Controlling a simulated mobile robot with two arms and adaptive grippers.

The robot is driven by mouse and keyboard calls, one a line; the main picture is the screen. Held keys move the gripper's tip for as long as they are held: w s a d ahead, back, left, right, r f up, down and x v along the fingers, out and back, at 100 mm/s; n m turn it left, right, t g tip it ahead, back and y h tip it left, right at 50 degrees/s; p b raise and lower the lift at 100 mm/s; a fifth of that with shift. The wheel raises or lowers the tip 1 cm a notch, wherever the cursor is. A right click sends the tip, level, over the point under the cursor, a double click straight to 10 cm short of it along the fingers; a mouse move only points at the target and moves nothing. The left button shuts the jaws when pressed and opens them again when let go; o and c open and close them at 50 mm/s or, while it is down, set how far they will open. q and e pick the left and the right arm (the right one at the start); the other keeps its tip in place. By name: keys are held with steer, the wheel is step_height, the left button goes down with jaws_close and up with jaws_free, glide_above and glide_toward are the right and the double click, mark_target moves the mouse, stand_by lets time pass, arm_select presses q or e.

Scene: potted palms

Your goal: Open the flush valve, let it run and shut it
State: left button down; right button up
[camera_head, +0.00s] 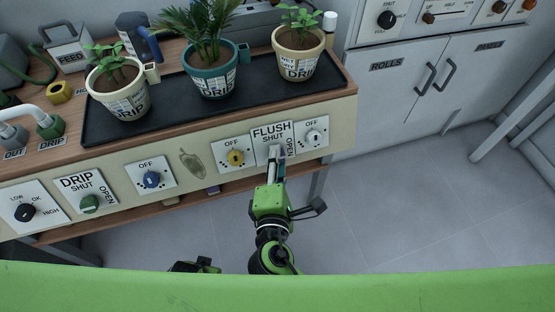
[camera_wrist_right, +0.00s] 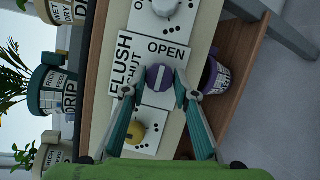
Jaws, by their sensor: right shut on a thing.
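The flush valve is a purple knob (camera_wrist_right: 158,78) on a white plate marked FLUSH, SHUT and OPEN (camera_head: 270,133), on the bench's front panel. My right gripper (camera_head: 277,153) reaches up to that plate and covers most of the knob in the head view. In the right wrist view its two fingers (camera_wrist_right: 157,88) are closed against opposite sides of the knob. A pale line on the knob's face points roughly toward the OPEN word. A dark part low in the head view may be my left gripper (camera_head: 195,265); its fingers cannot be made out.
A yellow knob (camera_head: 235,158) and a grey knob (camera_head: 313,136) flank the valve closely. A blue knob (camera_head: 152,179) and the green DRIP knob (camera_head: 90,204) are further left. Potted plants stand on a black tray (camera_head: 160,118) above. A purple pot (camera_wrist_right: 216,76) sits below the panel.

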steer(key=o, duration=1.1)
steer(key=v, duration=1.2)
